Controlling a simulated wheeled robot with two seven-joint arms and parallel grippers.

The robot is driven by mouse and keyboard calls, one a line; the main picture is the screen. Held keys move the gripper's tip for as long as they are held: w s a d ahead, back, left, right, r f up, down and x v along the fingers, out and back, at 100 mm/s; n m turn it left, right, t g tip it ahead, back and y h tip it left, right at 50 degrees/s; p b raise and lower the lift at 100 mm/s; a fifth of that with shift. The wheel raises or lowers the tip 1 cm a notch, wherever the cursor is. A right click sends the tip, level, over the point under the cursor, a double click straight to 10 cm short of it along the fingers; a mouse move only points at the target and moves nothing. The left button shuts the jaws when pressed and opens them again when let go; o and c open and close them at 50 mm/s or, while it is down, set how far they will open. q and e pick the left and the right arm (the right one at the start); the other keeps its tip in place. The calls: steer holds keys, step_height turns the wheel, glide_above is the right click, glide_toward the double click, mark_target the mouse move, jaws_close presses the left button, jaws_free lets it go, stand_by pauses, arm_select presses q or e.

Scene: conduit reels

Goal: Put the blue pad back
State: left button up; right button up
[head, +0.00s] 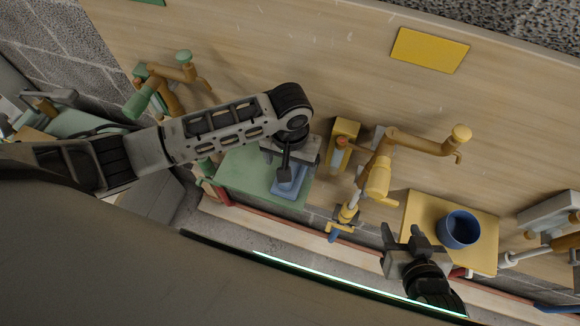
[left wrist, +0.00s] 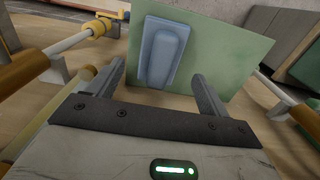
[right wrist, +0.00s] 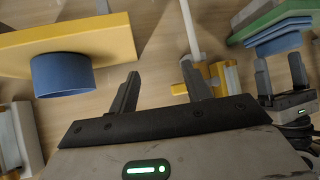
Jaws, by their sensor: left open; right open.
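The blue pad (head: 289,183), a light-blue plate with a raised rounded block, lies on the green board (head: 238,172). In the left wrist view the pad (left wrist: 160,52) sits on the green board (left wrist: 225,55), just beyond and between my fingertips. My left gripper (head: 285,172) is open over the pad and partly hides it in the head view. It holds nothing. My right gripper (head: 403,236) is open and empty, left of the yellow board (head: 420,206) with a round blue cup (head: 459,230). The right wrist view shows the blue pad's edge (right wrist: 275,44) apart from my left gripper (right wrist: 280,75).
Yellow jointed fixtures (head: 378,180) stand between my two grippers. A green and orange fixture (head: 150,95) stands at the upper left. A yellow square (head: 430,50) lies flat on the wooden surface (head: 330,60), which is mostly clear at the top.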

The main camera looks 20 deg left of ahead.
arm_select(q)
step_height(320, 180, up, 7)
steer(key=shift+r, duration=0.15)
stand_by(0.5)
steer(key=s+d+m+t+h, duration=0.1)
steer(key=s+d+m+h, duration=0.15)
steer(key=s, duration=0.35)
steer(key=s+a+r+t+y, duration=0.1)
steer(key=s+a, duration=0.3)
steer(key=a, duration=0.2)
steer(key=s+a+t+y, duration=0.2)
steer(key=s+a, duration=0.2)
steer(key=a, duration=0.3)
steer(key=shift+w+d+f+t+h, duration=0.5)
steer(key=shift+w+d+f+t, duration=0.5)
steer(key=shift+f, duration=0.55)
steer(key=shift+w+d+f+t+h, duration=0.55)
steer(key=shift+w+d+f+t, duration=0.4)
steer(key=shift+f, duration=0.65)
steer(key=shift+w+d+f+t+h, duration=0.5)
steer(key=shift+w+d+f+t, duration=0.5)
steer(key=shift+f, duration=0.55)
steer(key=shift+a, duration=0.1)
